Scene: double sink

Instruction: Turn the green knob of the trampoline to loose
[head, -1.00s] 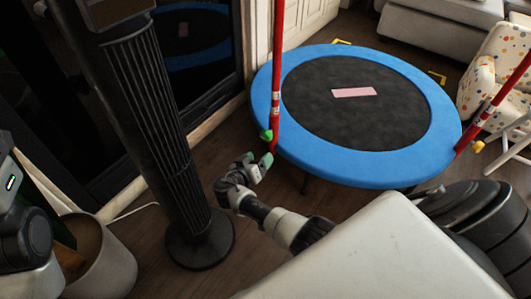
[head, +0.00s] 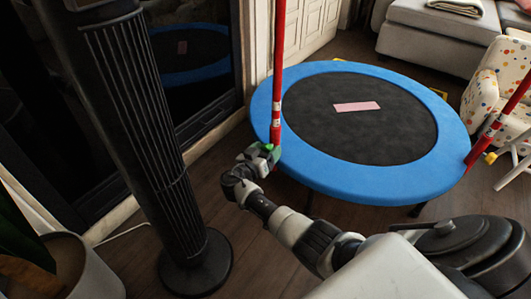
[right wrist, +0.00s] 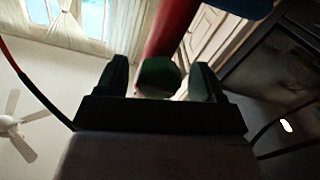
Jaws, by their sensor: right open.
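The trampoline (head: 300,177) has a blue rim and a black mat. A red post (head: 276,100) rises at its left edge, with the green knob low on it. In the right wrist view the green knob (right wrist: 158,76) sits between the two fingers, with the red post behind it. My right gripper (head: 262,153) is at the foot of the post around the knob. Its fingers are open, with a gap visible on each side of the knob in the wrist view. In the head view the gripper partly hides the knob. My left gripper is not in view.
A black tower fan (head: 150,130) stands left of my right arm. A second red post (head: 500,120) with a yellow knob (head: 491,158) is at the right. A plant pot (head: 85,270) stands lower left, and a spotted chair (head: 495,75) and grey sofa (head: 440,40) behind.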

